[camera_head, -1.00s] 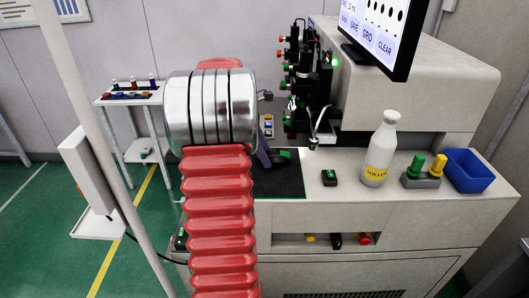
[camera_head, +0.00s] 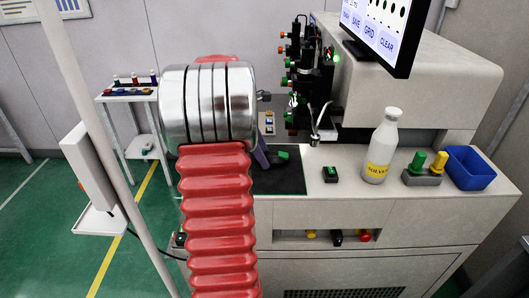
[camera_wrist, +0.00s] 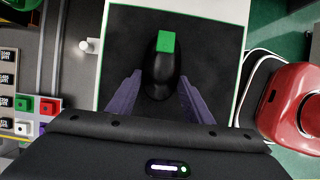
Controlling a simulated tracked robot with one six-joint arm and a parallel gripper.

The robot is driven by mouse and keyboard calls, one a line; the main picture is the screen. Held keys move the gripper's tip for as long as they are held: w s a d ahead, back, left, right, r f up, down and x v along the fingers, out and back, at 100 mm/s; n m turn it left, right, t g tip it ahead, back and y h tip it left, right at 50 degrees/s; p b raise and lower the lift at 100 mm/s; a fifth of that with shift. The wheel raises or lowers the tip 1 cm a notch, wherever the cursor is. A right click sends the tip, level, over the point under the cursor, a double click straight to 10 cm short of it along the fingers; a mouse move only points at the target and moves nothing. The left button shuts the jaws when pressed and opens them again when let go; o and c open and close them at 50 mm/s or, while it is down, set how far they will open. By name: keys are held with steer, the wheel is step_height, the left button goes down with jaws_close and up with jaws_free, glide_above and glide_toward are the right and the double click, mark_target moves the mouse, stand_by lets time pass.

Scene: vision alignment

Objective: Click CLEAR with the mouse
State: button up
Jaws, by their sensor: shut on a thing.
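The mouse (camera_wrist: 158,77) is black with a green block on its front end, and it rests on a black mat (camera_wrist: 212,50) with a pale border. My gripper (camera_wrist: 160,84) has its purple fingers on either side of the mouse and is shut on it. In the head view the mouse (camera_head: 279,159) shows just right of a purple finger, with my arm hiding much of the area. The monitor (camera_head: 404,62) at top right shows a CLEAR button (camera_head: 388,43) beside GRID and SAVE. No pointer can be made out on the screen.
Right of the mat are a small green-button box (camera_head: 330,174), a white solvent bottle (camera_head: 382,148), a grey block with green and yellow knobs (camera_head: 424,180) and a blue bin (camera_head: 468,170). A black fixture (camera_head: 308,85) stands behind the mat. A red rounded object (camera_wrist: 295,108) lies at right in the wrist view.

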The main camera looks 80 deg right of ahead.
steer(key=shift+w+a, duration=0.3)
steer(key=shift+a, duration=0.7)
steer(key=shift+w+a, duration=0.3)
steer(key=shift+a, duration=0.75)
steer(key=shift+w+a, duration=0.3)
steer(key=shift+a, duration=0.7)
steer(key=o, duration=1.2)
steer(key=shift+c, duration=0.2)
steer(key=shift+r, duration=0.1)
steer(key=v, duration=1.3)
steer(key=shift+w+r, duration=0.2)
steer(key=shift+w, duration=0.05)
